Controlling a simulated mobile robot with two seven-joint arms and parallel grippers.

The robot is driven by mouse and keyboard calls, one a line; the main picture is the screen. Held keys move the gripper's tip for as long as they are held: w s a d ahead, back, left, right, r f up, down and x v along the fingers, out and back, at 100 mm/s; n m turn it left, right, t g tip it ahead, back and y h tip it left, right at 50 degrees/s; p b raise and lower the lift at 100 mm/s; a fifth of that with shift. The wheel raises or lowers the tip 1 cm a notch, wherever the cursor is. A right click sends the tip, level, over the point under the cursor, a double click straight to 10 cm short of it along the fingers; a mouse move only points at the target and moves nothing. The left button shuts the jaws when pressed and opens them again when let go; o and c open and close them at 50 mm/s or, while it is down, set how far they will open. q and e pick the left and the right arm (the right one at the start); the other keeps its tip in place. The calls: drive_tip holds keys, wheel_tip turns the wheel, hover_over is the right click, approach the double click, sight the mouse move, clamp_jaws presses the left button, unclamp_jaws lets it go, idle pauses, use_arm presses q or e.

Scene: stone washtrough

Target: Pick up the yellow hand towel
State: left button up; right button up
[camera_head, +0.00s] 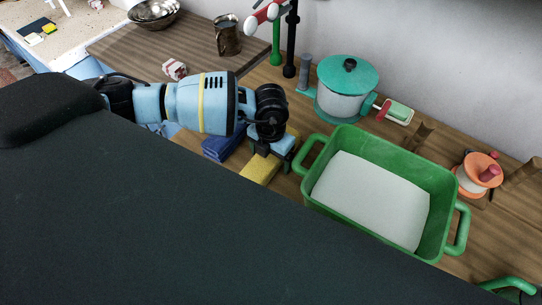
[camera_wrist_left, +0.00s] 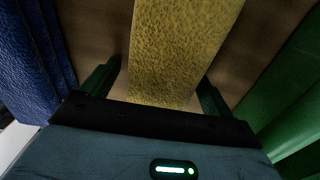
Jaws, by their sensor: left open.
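The yellow hand towel (camera_head: 259,170) lies folded on the wooden counter, just left of the green basin in the head view. My left gripper (camera_head: 268,154) is over the towel's far end and partly hides it. In the left wrist view the towel (camera_wrist_left: 180,55) runs between the two dark fingers of my open left gripper (camera_wrist_left: 157,90), with a gap to each finger. I cannot tell how far the fingertips are above the counter. My right gripper is not in view.
A folded blue towel (camera_head: 223,145) lies close on the left. The green basin (camera_head: 352,215) with handles stands close on the right. A teal-lidded pot (camera_head: 345,88), an orange-lidded pot (camera_head: 479,172) and a metal mug (camera_head: 228,36) stand farther off.

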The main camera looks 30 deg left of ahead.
use_arm(q)
drive_tip(key=c, duration=1.2)
drive_tip(key=shift+r, duration=0.1)
wheel_tip(320, 180, up, 9)
drive_tip(key=shift+w+f+p, duration=0.1)
drive_tip(key=shift+f+p, duration=0.1)
drive_tip(key=shift+p, duration=0.1)
drive_tip(key=shift+r, duration=0.65)
